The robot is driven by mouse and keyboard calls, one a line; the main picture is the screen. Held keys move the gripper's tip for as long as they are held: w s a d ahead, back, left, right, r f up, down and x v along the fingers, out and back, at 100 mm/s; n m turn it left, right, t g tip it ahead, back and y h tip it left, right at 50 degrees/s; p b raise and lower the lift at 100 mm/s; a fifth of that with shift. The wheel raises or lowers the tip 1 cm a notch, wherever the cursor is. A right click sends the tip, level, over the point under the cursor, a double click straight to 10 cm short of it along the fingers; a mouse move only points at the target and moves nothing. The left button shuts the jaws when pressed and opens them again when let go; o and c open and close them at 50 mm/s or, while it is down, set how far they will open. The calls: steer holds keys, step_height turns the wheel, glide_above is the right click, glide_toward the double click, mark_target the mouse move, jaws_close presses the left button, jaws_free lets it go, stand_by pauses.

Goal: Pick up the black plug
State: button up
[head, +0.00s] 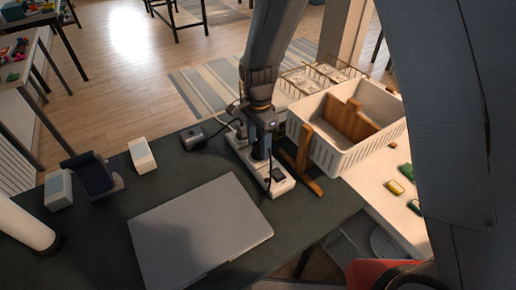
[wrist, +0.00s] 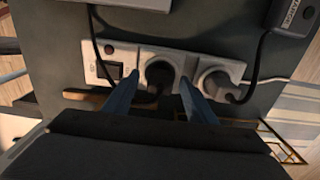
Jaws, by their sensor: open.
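A white power strip (head: 285,187) lies on the dark table, partly covered by my arm in the head view. In the wrist view the strip (wrist: 91,68) runs across the picture, with a switch at its left end. The black plug (wrist: 160,71) sits in a socket of the strip, and a black cord runs from it. My gripper (wrist: 159,78) is open over the strip, one finger on each side of the black plug. In the head view my gripper (head: 262,145) points down at the strip and hides most of the plug. I cannot tell if the fingers touch it.
A second plug (wrist: 217,80) sits close beside my right finger. A dark adapter (head: 193,137) with a cord lies left of the strip. A closed laptop (head: 200,232) lies in front. A white basket (head: 350,155) and wooden piece (head: 300,160) stand close on the right.

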steer(key=shift+f, duration=0.2)
jaws_close()
stand_by(0.3)
